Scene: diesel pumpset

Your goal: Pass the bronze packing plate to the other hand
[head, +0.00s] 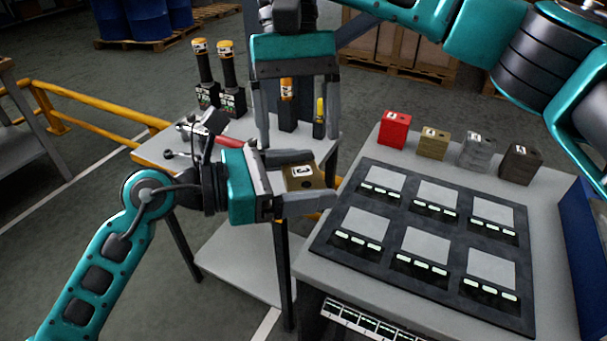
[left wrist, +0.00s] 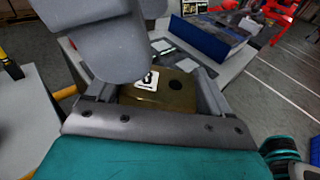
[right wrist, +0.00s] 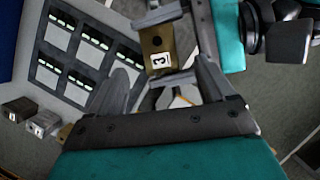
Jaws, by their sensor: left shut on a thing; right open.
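The bronze packing plate (head: 303,181) is a brown-gold block with a dark hole and a white label marked 3. My left gripper (head: 318,180) is shut on it, with a finger on either side, and holds it in the air between the two tables. The plate also shows in the left wrist view (left wrist: 178,98) and the right wrist view (right wrist: 158,58). My right gripper (head: 298,140) is open and empty, pointing down just above and behind the plate. In the right wrist view the plate appears beyond the open fingers. I cannot tell whether they touch it.
The right table bears a dark tray (head: 325,238) with several grey square pads. Behind it stand a red block (head: 395,129), a brass-coloured block (head: 433,143), a grey block (head: 475,151) and a dark brown block (head: 520,164). The left table (head: 150,148) holds black-and-yellow tools (head: 229,80).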

